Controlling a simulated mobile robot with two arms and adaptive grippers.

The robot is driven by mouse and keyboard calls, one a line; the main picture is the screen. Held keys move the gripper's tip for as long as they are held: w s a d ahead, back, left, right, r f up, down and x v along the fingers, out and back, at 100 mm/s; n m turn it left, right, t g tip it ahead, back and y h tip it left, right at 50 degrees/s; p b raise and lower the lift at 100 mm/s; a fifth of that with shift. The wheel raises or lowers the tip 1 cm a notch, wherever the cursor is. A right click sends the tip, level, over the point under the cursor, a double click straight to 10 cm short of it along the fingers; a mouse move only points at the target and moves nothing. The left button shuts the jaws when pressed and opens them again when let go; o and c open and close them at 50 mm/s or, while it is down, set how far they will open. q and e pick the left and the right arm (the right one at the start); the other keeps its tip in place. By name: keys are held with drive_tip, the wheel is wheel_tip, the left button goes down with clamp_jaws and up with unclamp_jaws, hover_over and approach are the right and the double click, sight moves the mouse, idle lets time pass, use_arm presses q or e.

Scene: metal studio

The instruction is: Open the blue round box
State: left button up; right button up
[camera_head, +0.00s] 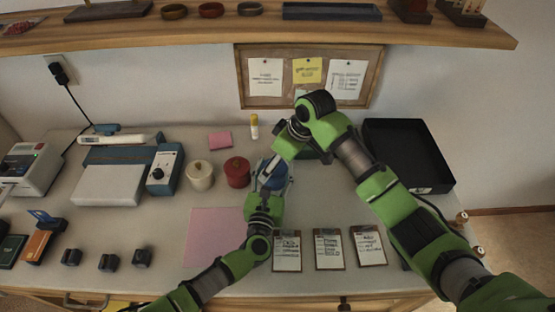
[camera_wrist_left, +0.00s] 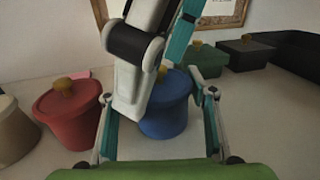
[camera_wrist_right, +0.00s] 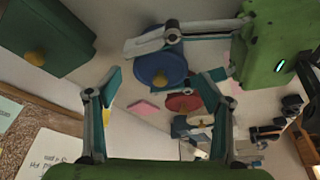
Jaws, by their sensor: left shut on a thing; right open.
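The blue round box (camera_head: 281,180) stands on the table in the head view, partly covered by both grippers. In the left wrist view the blue round box (camera_wrist_left: 165,118) is upright between the fingers of my left gripper (camera_wrist_left: 158,100), which is shut on its body. Its lid with a yellow knob (camera_wrist_right: 158,75) is on the box, seen from above in the right wrist view. My right gripper (camera_wrist_right: 158,88) is open, over the lid, with its fingers apart on either side of the knob. The right gripper hides part of the box in the left wrist view.
A red round box (camera_head: 237,172) and a cream one (camera_head: 200,176) stand to the left. A green box (camera_wrist_right: 45,40) is behind my right arm. A black tray (camera_head: 410,155) is at the right, and clipboards (camera_head: 328,248) lie in front. A shelf (camera_head: 250,30) runs above.

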drive_tip(key=c, duration=1.3)
drive_tip(key=shift+r, duration=0.15)
drive_tip(key=shift+r, duration=0.35)
use_arm(q)
drive_tip(key=shift+s+a+f, duration=0.1)
drive_tip(key=shift+a+f, duration=0.05)
drive_tip(key=shift+f, duration=0.2)
use_arm(e)
drive_tip(key=shift+a+r, duration=0.15)
drive_tip(key=shift+r, duration=0.65)
clamp_jaws()
use_arm(q)
drive_tip(key=shift+r, duration=0.1)
use_arm(e)
drive_tip(key=shift+f, duration=0.1)
